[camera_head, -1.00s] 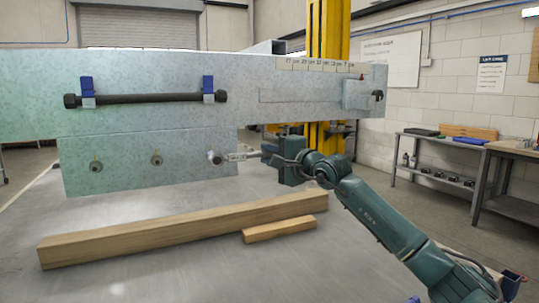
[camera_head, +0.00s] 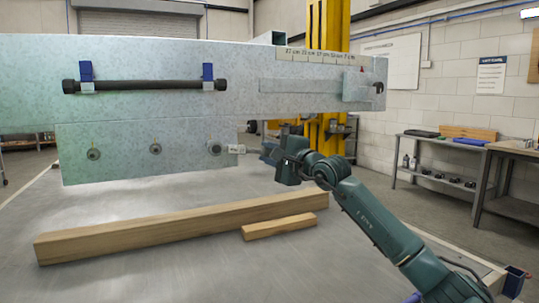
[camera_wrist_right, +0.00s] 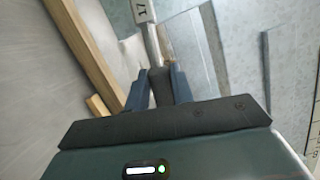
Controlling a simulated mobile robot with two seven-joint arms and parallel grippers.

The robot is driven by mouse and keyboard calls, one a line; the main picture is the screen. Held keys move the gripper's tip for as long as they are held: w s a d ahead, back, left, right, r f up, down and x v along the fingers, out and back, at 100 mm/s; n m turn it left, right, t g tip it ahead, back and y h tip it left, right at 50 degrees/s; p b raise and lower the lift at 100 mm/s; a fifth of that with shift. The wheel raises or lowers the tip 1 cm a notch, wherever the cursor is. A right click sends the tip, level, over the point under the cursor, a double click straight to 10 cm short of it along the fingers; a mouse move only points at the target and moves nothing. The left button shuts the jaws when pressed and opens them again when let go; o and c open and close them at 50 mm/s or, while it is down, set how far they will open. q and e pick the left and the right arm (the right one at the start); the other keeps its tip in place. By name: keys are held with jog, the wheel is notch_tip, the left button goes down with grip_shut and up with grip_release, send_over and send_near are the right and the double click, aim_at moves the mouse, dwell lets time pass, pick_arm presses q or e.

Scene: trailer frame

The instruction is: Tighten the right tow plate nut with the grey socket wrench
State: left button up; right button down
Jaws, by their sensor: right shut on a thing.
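The tow plate (camera_head: 130,165) hangs below the long grey frame beam and carries three nuts in a row. The right nut (camera_head: 215,149) is at the plate's right side. The grey socket wrench (camera_head: 236,149) reaches from that nut toward my right gripper (camera_head: 268,152). Its socket end overlaps the nut; I cannot tell whether it is seated. In the right wrist view my right gripper (camera_wrist_right: 158,88) is shut on the wrench handle (camera_wrist_right: 160,84), and the grey shaft (camera_wrist_right: 152,46) runs up to a tag marked 17. My left gripper is not in view.
A dark bar (camera_head: 145,86) sits in blue clips on the frame beam (camera_head: 300,80). A yellow post (camera_head: 328,30) stands behind. Shelving (camera_head: 440,160) is at the right.

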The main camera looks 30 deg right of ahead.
jog(key=shift+r, duration=0.25)
pick_arm(q)
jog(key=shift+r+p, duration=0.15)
jog(key=shift+p, duration=0.3)
pick_arm(e)
jog(key=shift+r+n, duration=0.1)
jog(key=shift+n, duration=0.2)
jog(key=c, duration=1.7)
grip_release()
grip_shut()
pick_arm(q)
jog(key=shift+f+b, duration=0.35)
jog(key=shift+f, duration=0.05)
pick_arm(e)
jog(key=shift+s, duration=0.4)
